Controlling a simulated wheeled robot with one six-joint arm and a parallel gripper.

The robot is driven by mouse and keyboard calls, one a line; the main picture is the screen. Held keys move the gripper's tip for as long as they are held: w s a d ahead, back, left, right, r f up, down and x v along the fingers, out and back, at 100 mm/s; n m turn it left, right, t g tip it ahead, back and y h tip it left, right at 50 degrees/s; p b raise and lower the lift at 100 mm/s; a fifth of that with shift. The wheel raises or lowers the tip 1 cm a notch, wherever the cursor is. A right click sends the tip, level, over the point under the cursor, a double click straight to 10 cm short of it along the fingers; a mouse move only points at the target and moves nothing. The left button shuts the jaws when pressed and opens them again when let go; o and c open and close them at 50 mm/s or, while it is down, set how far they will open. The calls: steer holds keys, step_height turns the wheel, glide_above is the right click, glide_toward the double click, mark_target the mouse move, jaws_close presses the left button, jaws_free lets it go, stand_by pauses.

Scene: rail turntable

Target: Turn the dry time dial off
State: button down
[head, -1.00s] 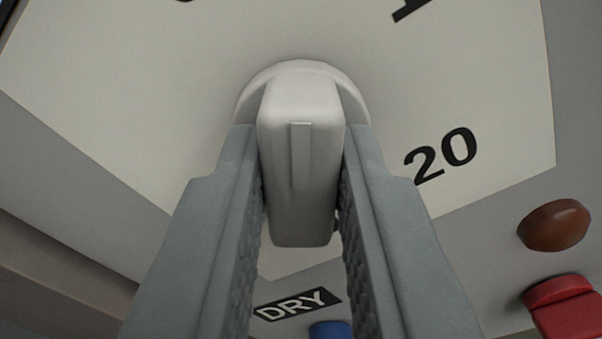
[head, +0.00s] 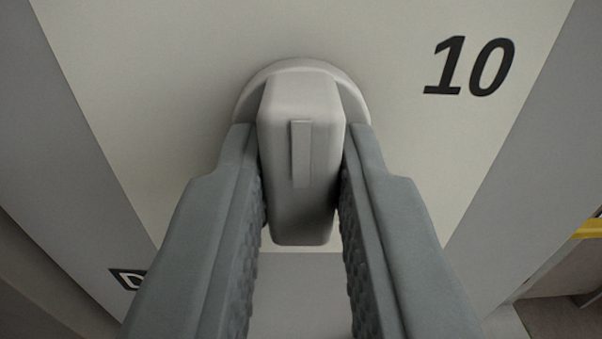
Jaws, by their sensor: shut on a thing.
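The dry time dial (head: 301,160) is a pale grey knob with a raised bar and a small ridge as its pointer. It stands out from a cream scale plate (head: 180,60). My gripper (head: 302,165) is shut on the bar, one ridged grey finger on each side, both touching it. A black "10" (head: 470,66) is printed on the plate to the right of the dial. The other scale marks, including any off mark, are out of view.
A black label (head: 127,279), mostly hidden behind the left finger, shows a "D". Grey panel surrounds the plate. A yellow strip (head: 588,229) shows at the far right edge.

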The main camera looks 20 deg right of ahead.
steer(key=shift+f, duration=0.2)
steer(key=c, duration=1.3)
jaws_free()
steer(key=shift+r, duration=0.1)
steer(key=v, duration=1.7)
steer(key=shift+s+a, duration=0.1)
steer(key=shift+s, duration=0.1)
steer(key=shift+r, duration=0.1)
